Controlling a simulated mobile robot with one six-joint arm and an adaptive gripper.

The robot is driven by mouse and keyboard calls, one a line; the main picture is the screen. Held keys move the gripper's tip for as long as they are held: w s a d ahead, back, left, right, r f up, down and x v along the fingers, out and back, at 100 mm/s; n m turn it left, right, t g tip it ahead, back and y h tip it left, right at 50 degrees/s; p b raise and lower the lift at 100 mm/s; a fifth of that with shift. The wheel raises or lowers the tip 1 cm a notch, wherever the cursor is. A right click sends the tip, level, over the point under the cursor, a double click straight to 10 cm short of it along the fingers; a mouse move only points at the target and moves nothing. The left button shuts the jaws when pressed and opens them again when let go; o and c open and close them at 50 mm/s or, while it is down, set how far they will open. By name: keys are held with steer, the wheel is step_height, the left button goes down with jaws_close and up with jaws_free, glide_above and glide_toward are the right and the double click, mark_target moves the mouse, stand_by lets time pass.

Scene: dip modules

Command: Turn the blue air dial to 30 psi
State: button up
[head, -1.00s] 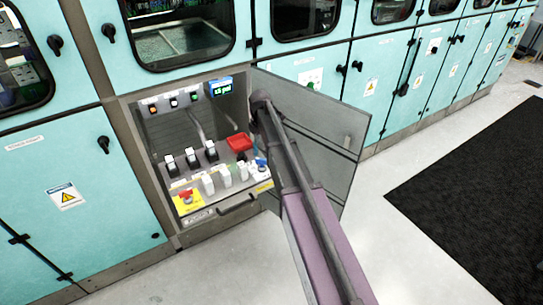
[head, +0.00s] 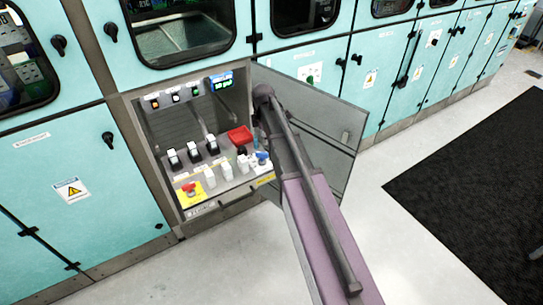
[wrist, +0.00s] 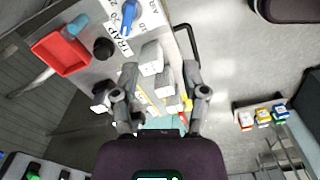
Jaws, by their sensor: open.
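The blue air dial (head: 262,157) sits at the right front of the open cabinet's control panel. In the wrist view the blue dial (wrist: 129,16) is at the top, on a white scale plate whose numbers are only partly readable. My gripper (wrist: 161,72) is open and empty, with its two fingers either side of white blocks (wrist: 151,58) in the picture. The dial lies beyond the fingertips, apart from them. In the head view my arm hides most of the gripper. The display (head: 221,82) shows green text too small to read surely.
A red tray (head: 240,135) and black-and-white switches (head: 194,153) stand near the dial. A red knob on a yellow plate (head: 190,193) is at the front left. The open grey door (head: 335,125) is close to my arm on the right.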

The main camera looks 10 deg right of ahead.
steer(key=s+m, duration=0.8)
steer(key=s, duration=0.3)
steer(key=shift+s+r+m, duration=0.2)
steer(key=shift+r+m, duration=0.1)
steer(key=n, duration=0.4)
glide_above(262, 153)
steer(key=shift+w+f, duration=0.1)
steer(key=shift+f, duration=0.35)
steer(key=shift+f, duration=0.1)
step_height(262, 153, down, 14)
steer(key=b, duration=1.4)
steer(key=shift+r, duration=0.25)
